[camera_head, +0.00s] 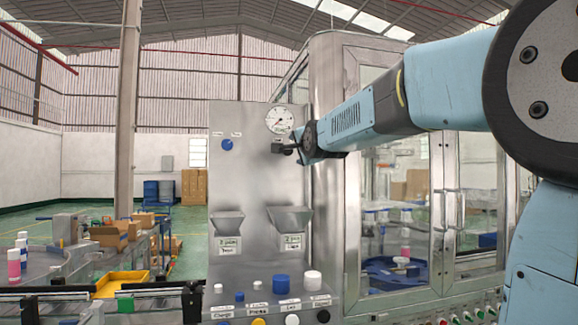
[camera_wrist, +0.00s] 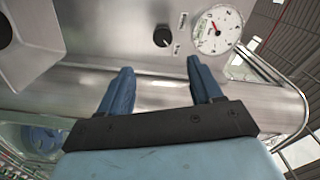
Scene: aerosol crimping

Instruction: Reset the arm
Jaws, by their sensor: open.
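My gripper (camera_wrist: 160,68) is open in the wrist view. Its two blue fingers stand apart with nothing between them. In the head view my blue arm reaches in from the right, and my gripper (camera_head: 292,148) is in front of the upper part of a steel panel (camera_head: 250,185), just below a round gauge. Its fingers are small and partly hidden there. In the wrist view a black knob (camera_wrist: 163,36) on the panel lies beyond the fingertips, apart from them. The gauge (camera_wrist: 216,30) is to the right of the knob.
A blue knob (camera_head: 227,145) and two steel chutes (camera_head: 227,222) are on the panel. Below it is a ledge with coloured caps, including a large blue one (camera_head: 281,283). A glazed steel cabinet (camera_head: 327,200) stands close behind my arm. A conveyor (camera_head: 50,265) with a yellow tray (camera_head: 122,284) is at left.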

